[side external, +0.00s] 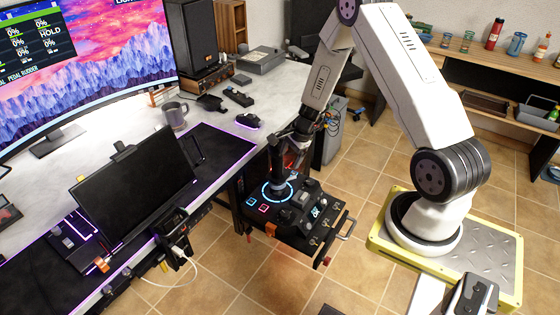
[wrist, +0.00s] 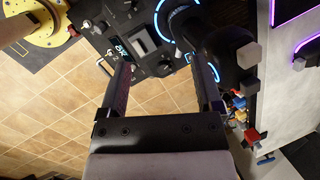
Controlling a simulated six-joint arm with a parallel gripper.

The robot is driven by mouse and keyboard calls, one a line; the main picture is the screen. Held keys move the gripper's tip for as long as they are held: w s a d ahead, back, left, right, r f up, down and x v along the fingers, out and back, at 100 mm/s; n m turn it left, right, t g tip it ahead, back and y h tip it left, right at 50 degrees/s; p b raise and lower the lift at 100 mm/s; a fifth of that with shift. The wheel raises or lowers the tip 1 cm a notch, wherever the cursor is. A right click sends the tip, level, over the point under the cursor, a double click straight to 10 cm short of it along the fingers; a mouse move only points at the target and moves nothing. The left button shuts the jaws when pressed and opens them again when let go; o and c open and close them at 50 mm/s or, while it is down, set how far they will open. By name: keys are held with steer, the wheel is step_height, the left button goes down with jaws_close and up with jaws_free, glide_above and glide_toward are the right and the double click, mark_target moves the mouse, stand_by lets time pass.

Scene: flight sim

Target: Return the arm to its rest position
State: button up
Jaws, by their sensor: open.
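My gripper (side external: 294,138) is at the end of the arm, above the black control panel (side external: 328,222) and close to its joystick (side external: 277,160). In the wrist view my gripper (wrist: 158,68) has its two dark fingers wide apart, with nothing held between them. The joystick (wrist: 222,38) stands by the right finger there; I cannot tell whether they touch. The panel (wrist: 122,22) has glowing blue rings and several knobs and switches. My arm is bent over from its base, and the links hang down toward the panel.
A desk (side external: 222,118) with a curved monitor (side external: 95,60), a black screen (side external: 135,185), a mug (side external: 173,115) and a mouse (side external: 248,121) lies to the left. A shelf (side external: 478,58) with bottles stands at the back right. Tiled floor (side external: 365,165) is open between panel and base.

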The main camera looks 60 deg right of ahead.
steer(key=s+a+r+n, duration=0.6)
steer(key=a+r+n, duration=0.2)
steer(key=a+n, duration=0.2)
steer(key=s+a+r+n+h, duration=0.1)
steer(key=s+a+r+n, duration=0.4)
steer(key=a+r+n, duration=0.4)
steer(key=shift+s+a+r+n, duration=0.2)
steer(key=shift+s+a+n, duration=0.2)
steer(key=shift+a+n, duration=0.75)
steer(key=shift+d+n, duration=0.25)
steer(key=shift+d, duration=0.05)
